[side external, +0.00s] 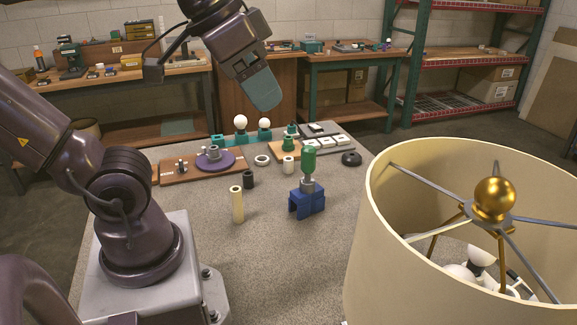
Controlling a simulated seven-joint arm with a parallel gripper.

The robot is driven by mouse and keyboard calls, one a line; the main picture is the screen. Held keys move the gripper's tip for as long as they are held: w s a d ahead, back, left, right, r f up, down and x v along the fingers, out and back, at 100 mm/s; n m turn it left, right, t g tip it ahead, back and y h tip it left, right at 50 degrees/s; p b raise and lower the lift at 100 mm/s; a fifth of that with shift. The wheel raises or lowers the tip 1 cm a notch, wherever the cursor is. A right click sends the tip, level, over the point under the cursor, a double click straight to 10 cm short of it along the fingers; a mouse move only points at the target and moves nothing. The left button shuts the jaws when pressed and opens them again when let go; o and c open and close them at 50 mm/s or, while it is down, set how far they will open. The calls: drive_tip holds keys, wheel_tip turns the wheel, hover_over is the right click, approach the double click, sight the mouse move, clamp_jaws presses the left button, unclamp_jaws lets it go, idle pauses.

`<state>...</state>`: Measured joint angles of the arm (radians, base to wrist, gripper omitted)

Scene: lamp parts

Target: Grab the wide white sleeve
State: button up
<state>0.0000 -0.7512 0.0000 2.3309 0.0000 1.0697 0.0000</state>
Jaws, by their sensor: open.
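A short, wide white ring (262,160) lies on the grey table, left of a narrower, upright white cylinder (288,165). The ring is the wider of the two; I cannot tell for certain which is the wide white sleeve. My gripper (266,103) has teal fingers, open and seen nearly edge-on, so the gap between them is hidden. It is high above the far part of the table, apart from both white pieces, with nothing visible in it.
A black cylinder (248,179) and a tall cream tube (237,204) stand nearer. A blue block (307,204) holds a green-topped piece. Two white bulbs stand in a teal holder (218,140) behind. A large lampshade (400,265) fills the right foreground. Bare table lies in front.

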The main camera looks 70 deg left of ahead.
sight(288, 159)
drive_tip(key=w+a+f+m+t+y, duration=0.1)
drive_tip(key=w+a+f+m+y, duration=0.2)
drive_tip(key=a, duration=0.5)
drive_tip(key=w+a+f+m+y, duration=0.1)
drive_tip(key=w+a+m, duration=0.2)
drive_tip(key=w+a, duration=0.35)
drive_tip(key=w+a+f+m+t+y, duration=0.1)
drive_tip(key=w+a+f+m+y, duration=0.15)
drive_tip(key=a, duration=0.75)
drive_tip(key=a+r+m+t+y, duration=0.1)
drive_tip(key=a+r+m+y, duration=0.15)
drive_tip(key=a+m, duration=0.45)
drive_tip(key=a+r+m+t+y, duration=0.1)
drive_tip(key=a+r+m, duration=0.3)
drive_tip(key=m, duration=0.8)
drive_tip(key=shift+n+h, duration=0.25)
drive_tip(key=shift+h, duration=0.05)
drive_tip(key=f, duration=3.3)
drive_tip(key=shift+s+d+f, duration=0.1)
drive_tip(key=shift+s, duration=0.2)
drive_tip(key=x, duration=0.7)
drive_tip(key=shift+d+f, duration=0.1)
drive_tip(key=shift+f, duration=0.25)
drive_tip(key=shift+w+d+x, duration=0.1)
drive_tip(key=shift+w+x, duration=0.05)
drive_tip(key=shift+x, duration=1.4)
drive_tip(key=shift+w+d+x, duration=0.1)
drive_tip(key=shift+x, duration=1.45)
drive_tip(key=shift+r, duration=0.1)
